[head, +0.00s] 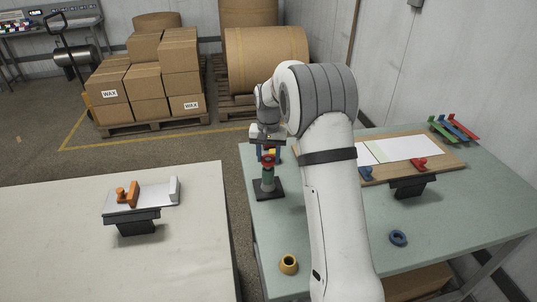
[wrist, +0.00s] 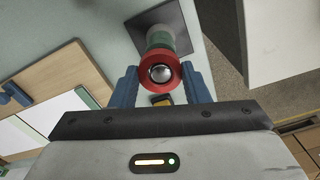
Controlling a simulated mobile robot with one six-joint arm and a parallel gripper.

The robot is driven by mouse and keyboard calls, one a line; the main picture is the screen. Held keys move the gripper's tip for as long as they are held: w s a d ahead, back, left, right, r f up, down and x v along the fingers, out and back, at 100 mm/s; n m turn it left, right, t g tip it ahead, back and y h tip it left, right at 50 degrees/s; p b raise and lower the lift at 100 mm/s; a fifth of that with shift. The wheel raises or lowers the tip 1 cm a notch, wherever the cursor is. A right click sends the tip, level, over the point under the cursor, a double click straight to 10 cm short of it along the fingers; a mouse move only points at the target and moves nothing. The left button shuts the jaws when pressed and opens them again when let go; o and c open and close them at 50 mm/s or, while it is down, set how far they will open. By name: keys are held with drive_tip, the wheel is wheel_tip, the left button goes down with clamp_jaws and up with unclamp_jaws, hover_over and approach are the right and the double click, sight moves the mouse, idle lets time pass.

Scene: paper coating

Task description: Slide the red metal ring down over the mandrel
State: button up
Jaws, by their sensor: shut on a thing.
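The mandrel (head: 268,178) stands upright on a square black base at the left end of the green table. Its body is green, and its silver rounded tip (wrist: 160,73) shows in the wrist view. The red metal ring (wrist: 166,88) encircles the tip in the wrist view; in the head view the red ring (head: 268,160) is at the upper part of the mandrel, above the green. My gripper (wrist: 160,84) has its blue fingers shut on the ring, one on each side.
A wooden board (head: 445,158) with white paper lies at the right. A pale table (head: 60,230) stands at the left, across a gap.

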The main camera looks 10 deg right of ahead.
drive_tip(key=shift+f, duration=0.5)
drive_tip(key=o, duration=1.1)
drive_tip(key=shift+c, duration=0.2)
drive_tip(key=shift+r+b, duration=0.7)
drive_tip(key=shift+r, duration=3.25)
drive_tip(key=shift+r, duration=0.1)
drive_tip(key=s+r+n+t, duration=0.1)
drive_tip(key=s+r, duration=0.2)
drive_tip(key=s, duration=1)
drive_tip(key=s+r+n+t, duration=0.1)
drive_tip(key=s+r, duration=0.3)
drive_tip(key=s, duration=0.9)
drive_tip(key=s+f+n+t, duration=0.1)
drive_tip(key=s+f, duration=0.3)
drive_tip(key=s, duration=0.6)
drive_tip(key=shift+d, duration=0.4)
